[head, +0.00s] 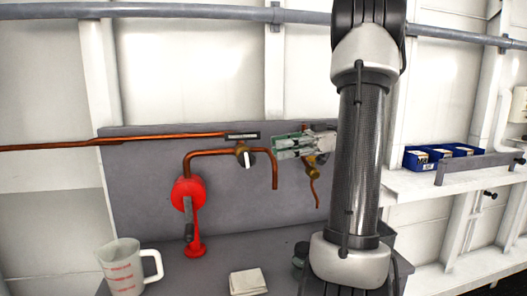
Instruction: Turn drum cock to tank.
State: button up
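Copper pipes (225,152) run in front of a grey back panel (140,185). A brass cock (239,148) with a black and white knob sits on the bent pipe, under a small dark label plate. A second brass fitting (311,169) is further right, partly hidden by my gripper and above a short curved pipe. I cannot read any label that tells which is the drum cock. My gripper (280,147) points left, in front of the panel and just right of the first cock, seemingly apart from it. Its finger opening is too small to judge.
A red hand-pump-like unit (187,194) stands below the pipes at left. Blue bins (428,158) sit on a shelf at right. My arm hides the panel's right part.

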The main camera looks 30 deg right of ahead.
jog(key=v, duration=0.3)
jog(key=shift+f, duration=0.1)
